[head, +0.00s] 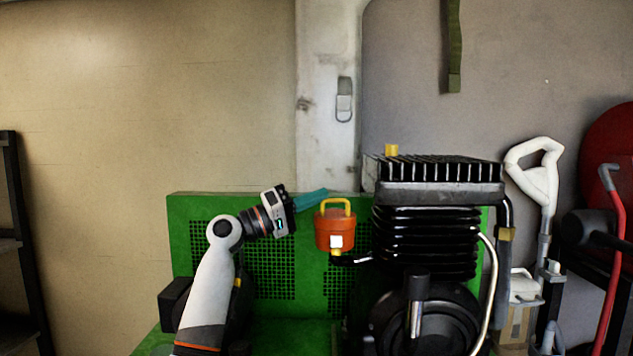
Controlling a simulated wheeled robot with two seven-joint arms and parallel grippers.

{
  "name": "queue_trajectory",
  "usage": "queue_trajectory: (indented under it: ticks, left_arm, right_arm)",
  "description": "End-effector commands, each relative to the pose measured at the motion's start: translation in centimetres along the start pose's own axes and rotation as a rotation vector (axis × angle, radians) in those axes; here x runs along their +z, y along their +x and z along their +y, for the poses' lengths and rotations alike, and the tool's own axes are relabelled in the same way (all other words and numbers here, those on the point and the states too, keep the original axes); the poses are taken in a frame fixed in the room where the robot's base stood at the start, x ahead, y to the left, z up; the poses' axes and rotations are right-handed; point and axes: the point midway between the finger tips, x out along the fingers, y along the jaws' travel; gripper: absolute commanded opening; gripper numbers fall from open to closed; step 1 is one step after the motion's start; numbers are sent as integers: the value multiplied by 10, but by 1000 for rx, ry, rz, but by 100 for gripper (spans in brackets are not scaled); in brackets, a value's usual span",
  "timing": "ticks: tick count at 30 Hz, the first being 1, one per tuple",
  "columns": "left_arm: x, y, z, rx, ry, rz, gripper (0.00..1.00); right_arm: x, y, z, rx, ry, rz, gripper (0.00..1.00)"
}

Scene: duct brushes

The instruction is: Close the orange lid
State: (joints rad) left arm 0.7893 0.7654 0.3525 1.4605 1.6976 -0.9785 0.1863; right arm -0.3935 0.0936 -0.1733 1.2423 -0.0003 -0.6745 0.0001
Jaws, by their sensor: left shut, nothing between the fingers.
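An orange lidded pot (336,232) with a yellow handle (335,203) on top sits beside the black finned machine (430,230), in front of the green panel. Its small white square patch faces me. I cannot tell from here whether the orange lid stands open or closed. My left gripper (322,194) has teal fingers pointing right. It is shut and empty, just to the upper left of the pot. I cannot tell whether the fingertips touch the pot. My right gripper is not in view.
The green perforated panel (190,228) stands behind the pot and my left arm. The black machine, with a yellow block (391,150) on top, closes off the right side. A white-handled tool (540,175) and a red bar (612,260) stand farther right. The space above the pot is clear.

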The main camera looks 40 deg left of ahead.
Motion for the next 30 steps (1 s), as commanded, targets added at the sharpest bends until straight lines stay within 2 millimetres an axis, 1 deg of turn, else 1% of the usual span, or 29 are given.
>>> queue_trajectory:
  ticks: [6,8,10,12,14,18,21,24,27,30]
  left_arm:
    - [0,0,0,0,0,0,0]
    - [0,-3,1,1,-1,0,0]
    - [-1,-10,2,1,-1,-1,0]
    - [-1,-20,2,2,-1,-1,0]
    - [-2,-32,3,3,0,0,0]
    - [-2,-63,3,2,1,-1,0]
    - [-2,-84,3,3,0,-1,0]
    - [-1,-101,2,2,1,-1,0]
    - [-1,-112,2,1,0,0,0]
    - [0,-118,1,0,-1,0,0]
  right_arm:
    - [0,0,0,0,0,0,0]
    - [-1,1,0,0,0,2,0]
    - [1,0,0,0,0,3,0]
    - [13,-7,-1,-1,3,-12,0]
    - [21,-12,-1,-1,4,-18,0]
    - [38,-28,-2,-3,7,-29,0]
    - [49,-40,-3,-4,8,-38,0]
    - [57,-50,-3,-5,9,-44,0]
    - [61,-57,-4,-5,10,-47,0]
    - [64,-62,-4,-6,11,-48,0]
